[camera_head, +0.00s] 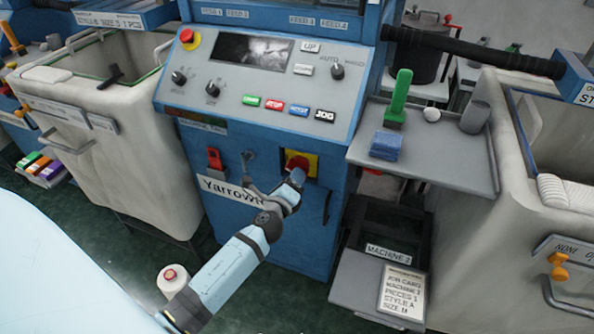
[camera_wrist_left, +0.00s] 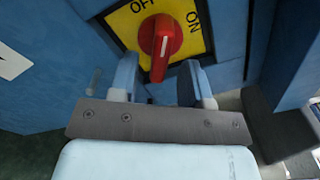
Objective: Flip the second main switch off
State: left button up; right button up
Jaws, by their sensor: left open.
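The main switch is a red rotary knob (camera_head: 297,160) on a yellow plate (camera_head: 313,168), low on the blue machine front. In the left wrist view, the red knob (camera_wrist_left: 160,42) has a white mark, with OFF printed at its upper left and ON at its right on the yellow plate (camera_wrist_left: 122,22). I cannot tell for sure which word it points to. My left gripper (camera_head: 296,178) is just below the knob. My right gripper is not in view.
Above is a sloped control panel (camera_head: 230,80) with buttons and dials. A red lever (camera_head: 214,158) sits left of the switch. A side shelf (camera_head: 450,165) holds a green-handled brush (camera_head: 399,95) and blue block (camera_head: 387,146). A MACHINE 2 label (camera_head: 388,254) is below. Fabric bins flank the machine.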

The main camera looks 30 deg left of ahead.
pick_arm(q)
jog(key=shift+x, duration=1.6)
grip_shut()
jog(key=n+b, duration=0.1)
jog(key=n, duration=0.2)
jog(key=shift+n, duration=2)
grip_release()
